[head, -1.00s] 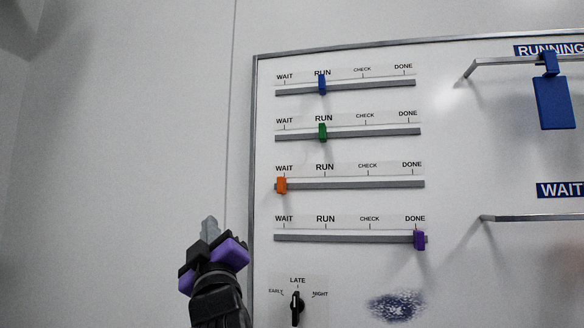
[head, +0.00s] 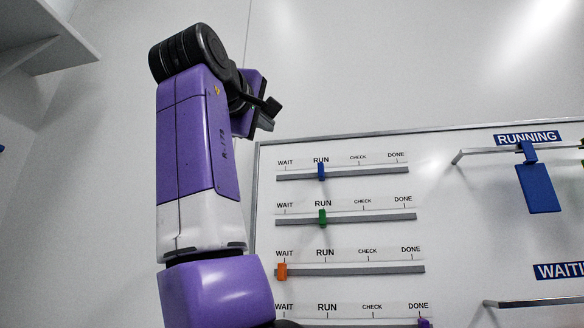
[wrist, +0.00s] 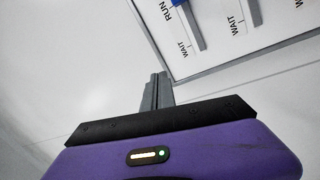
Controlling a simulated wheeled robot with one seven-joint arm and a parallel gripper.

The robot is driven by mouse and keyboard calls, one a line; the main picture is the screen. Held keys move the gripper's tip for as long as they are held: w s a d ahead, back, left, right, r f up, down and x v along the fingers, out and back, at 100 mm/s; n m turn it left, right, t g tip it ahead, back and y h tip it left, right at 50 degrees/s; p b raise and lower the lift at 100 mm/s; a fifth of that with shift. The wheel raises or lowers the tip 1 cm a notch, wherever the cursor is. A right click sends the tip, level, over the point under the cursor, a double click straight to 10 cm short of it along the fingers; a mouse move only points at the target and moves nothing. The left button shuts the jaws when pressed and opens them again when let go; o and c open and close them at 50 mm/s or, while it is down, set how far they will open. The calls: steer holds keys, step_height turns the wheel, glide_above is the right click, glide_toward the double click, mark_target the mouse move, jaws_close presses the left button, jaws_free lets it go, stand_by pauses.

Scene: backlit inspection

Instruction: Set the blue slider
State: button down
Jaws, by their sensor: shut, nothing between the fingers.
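The blue slider (head: 321,172) sits at the RUN mark on the top track (head: 370,172) of the board in the head view. Part of the blue slider (wrist: 179,3) also shows at the top edge of the wrist view, beside the word RUN. My gripper (head: 269,110) is up and to the left of the top track, near the board's upper left corner, and apart from the slider. In the wrist view its grey fingers (wrist: 156,92) are together and empty, short of the board's frame.
Below are the green slider (head: 322,218) at RUN, the orange slider (head: 282,272) at WAIT and the purple slider (head: 424,323) at DONE. A blue tag (head: 538,188) hangs from a rail at right. A shelf (head: 45,35) is at upper left. Bare wall lies above the board.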

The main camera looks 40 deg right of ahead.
mark_target(321, 172)
step_height(321, 172, down, 6)
steer(key=d+n+g+y, duration=0.1)
steer(key=g, duration=0.2)
steer(key=shift+n, duration=0.5)
steer(key=d+p, duration=0.1)
steer(key=d, duration=0.2)
steer(key=w+d+p, duration=0.1)
steer(key=d, duration=0.3)
steer(key=w+d+p, duration=0.1)
steer(key=d+p, duration=0.1)
steer(key=d, duration=0.2)
steer(key=shift+w+f, duration=0.1)
steer(key=shift+f, duration=0.05)
steer(key=shift+s+d, duration=0.45)
steer(key=shift+s, duration=0.15)
